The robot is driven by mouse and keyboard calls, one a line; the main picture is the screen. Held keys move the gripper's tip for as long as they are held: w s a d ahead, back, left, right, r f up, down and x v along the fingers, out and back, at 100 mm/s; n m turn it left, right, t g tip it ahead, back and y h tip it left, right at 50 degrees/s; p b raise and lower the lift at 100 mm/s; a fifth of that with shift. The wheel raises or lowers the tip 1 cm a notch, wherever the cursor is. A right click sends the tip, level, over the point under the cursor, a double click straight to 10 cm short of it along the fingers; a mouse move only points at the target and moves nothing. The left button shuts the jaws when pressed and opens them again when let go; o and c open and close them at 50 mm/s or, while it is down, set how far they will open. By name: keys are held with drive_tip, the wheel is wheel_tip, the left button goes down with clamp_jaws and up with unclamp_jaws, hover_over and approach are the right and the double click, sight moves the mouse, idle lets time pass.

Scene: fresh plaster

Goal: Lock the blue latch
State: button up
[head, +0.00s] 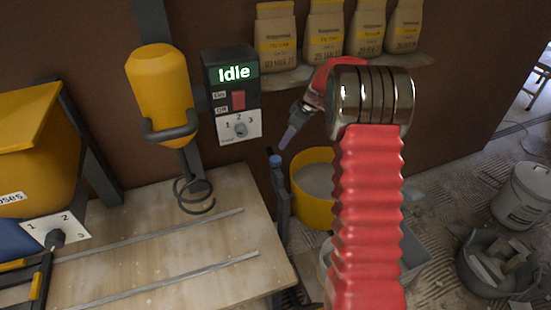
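A small blue knob (275,160) tops an upright dark grey lever (282,200) at the right edge of the wooden table; it looks like the blue latch, but I cannot tell its locked state. My red arm rises at the right and bends over at a chrome joint. My gripper (288,137) points down and left, a little above and right of the blue knob, seemingly apart from it. Its fingers show small and from the side, so I cannot tell whether they are open. Nothing is clearly seen in them.
A control box (232,90) reads "Idle", with a red switch and a dial. A yellow mixer (160,85) with a dark whisk hangs over the table (150,240). A yellow bucket (313,212) stands behind my arm. Several bags (276,38) line a shelf. A yellow hopper (35,145) is at left.

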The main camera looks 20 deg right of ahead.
sight(276, 159)
drive_tip(key=x, duration=1.3)
drive_tip(key=shift+w+a+f, duration=0.1)
drive_tip(key=shift+f, duration=0.2)
drive_tip(key=shift+c, duration=0.2)
